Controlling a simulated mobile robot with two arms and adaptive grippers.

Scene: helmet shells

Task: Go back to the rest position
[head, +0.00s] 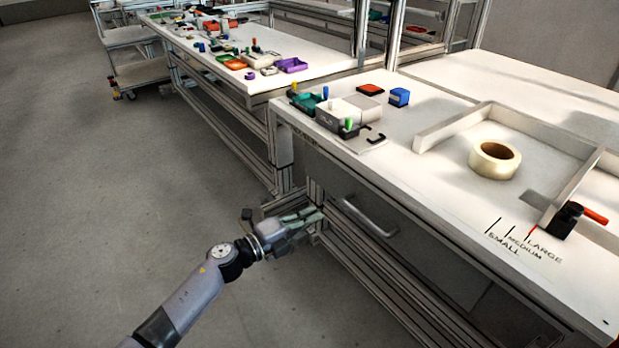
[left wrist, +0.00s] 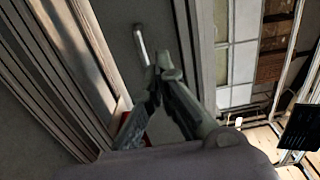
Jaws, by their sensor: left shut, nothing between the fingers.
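My left gripper (head: 314,216) is in front of the workbench, below the level of its top and left of the drawer handle (head: 363,214). In the left wrist view its fingers (left wrist: 160,70) are shut with nothing between them. The silver drawer handle also shows in the left wrist view (left wrist: 141,46), beyond the fingertips. My right gripper is in neither view.
The near workbench (head: 430,110) holds a tape roll (head: 494,159), a white frame (head: 470,118), a blue block (head: 399,97) and small fixtures. A second bench (head: 330,64) with colored parts stands behind. The grey floor (head: 110,190) at left is clear.

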